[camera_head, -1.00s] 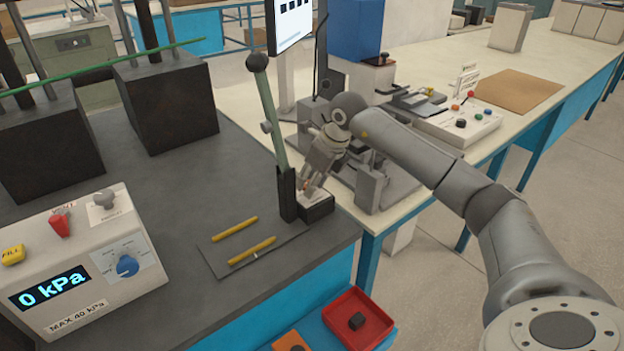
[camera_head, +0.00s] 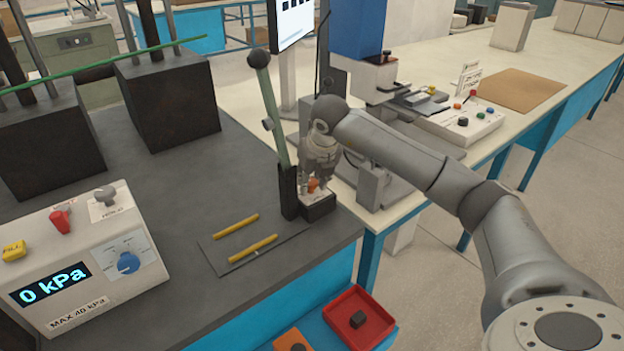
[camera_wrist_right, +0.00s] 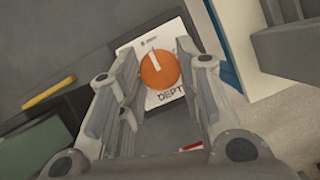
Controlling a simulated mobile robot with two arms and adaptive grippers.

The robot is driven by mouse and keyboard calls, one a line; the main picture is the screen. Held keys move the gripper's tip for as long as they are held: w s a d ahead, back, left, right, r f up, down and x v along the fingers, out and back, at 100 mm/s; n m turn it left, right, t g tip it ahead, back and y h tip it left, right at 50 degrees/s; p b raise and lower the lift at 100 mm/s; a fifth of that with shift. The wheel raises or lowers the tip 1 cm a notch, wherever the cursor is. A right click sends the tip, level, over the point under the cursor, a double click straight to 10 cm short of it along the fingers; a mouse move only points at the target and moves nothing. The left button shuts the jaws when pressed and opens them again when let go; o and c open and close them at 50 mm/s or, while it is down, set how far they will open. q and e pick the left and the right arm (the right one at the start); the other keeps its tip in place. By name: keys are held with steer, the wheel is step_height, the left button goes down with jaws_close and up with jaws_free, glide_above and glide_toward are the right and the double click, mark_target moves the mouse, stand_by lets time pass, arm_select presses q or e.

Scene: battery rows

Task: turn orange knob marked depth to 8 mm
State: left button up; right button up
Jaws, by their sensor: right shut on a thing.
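The orange knob (camera_wrist_right: 159,72) sits on a white plate (camera_wrist_right: 170,98) in the right wrist view, where the letters "DEPT" show. A white pointer line on the knob points towards the plate's upper edge in that view. The scale marks are too small or hidden to read. My right gripper (camera_wrist_right: 162,80) has a finger on each side of the knob and is shut on it. In the head view, the right gripper (camera_head: 315,181) reaches down over the knob (camera_head: 313,187), on a small black block (camera_head: 318,209) beside the green lever. My left gripper is not in view.
The green lever (camera_head: 274,110) stands close left of the right gripper. Two yellow rods (camera_head: 250,248) lie on the dark bench mat. A pressure box (camera_head: 90,265) reading 0 kPa is at left. A red tray (camera_head: 345,335) is below the bench front.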

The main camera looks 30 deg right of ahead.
steer(key=shift+w+r, duration=0.1)
steer(key=o, duration=1)
steer(key=shift+d, duration=0.1)
steer(key=v, duration=0.8)
stand_by(0.5)
